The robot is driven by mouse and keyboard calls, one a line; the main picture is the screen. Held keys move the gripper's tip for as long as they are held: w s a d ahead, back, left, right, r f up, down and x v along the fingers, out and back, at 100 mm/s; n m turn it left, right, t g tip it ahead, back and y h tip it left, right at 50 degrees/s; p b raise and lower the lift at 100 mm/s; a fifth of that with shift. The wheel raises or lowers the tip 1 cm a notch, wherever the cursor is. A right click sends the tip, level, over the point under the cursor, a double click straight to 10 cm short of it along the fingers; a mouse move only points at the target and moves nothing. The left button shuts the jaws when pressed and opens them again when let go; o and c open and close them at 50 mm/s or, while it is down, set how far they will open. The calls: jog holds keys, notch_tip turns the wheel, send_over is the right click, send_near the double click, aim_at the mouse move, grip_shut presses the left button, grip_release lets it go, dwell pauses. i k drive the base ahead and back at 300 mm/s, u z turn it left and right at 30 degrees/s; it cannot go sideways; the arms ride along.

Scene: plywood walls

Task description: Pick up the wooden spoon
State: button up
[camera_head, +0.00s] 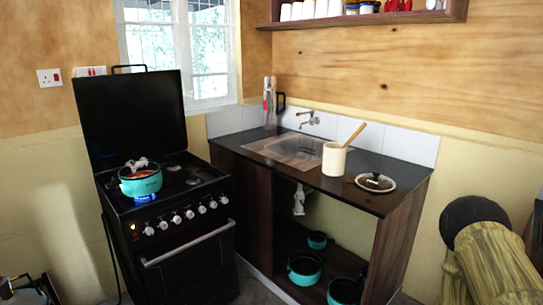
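The wooden spoon (354,134) stands tilted in a cream-coloured crock (334,160), its handle leaning up to the right. Its lower end is hidden inside the crock. The crock stands on the dark counter (318,179), beside the right edge of the sink. I cannot make out my gripper in this view, so nothing shows of how it stands to the spoon.
A black stove (176,220) holds a teal pot (140,180). Several teal pots stand on the shelf under the counter.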

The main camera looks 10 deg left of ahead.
aim_at(364, 124)
jog(key=u, duration=0.35)
jog(key=k, duration=0.95)
jog(key=u, duration=1.25)
jog(key=i, duration=1.9)
jog(key=z, duration=0.65)
jog(key=i, duration=1)
jog(key=z, duration=0.95)
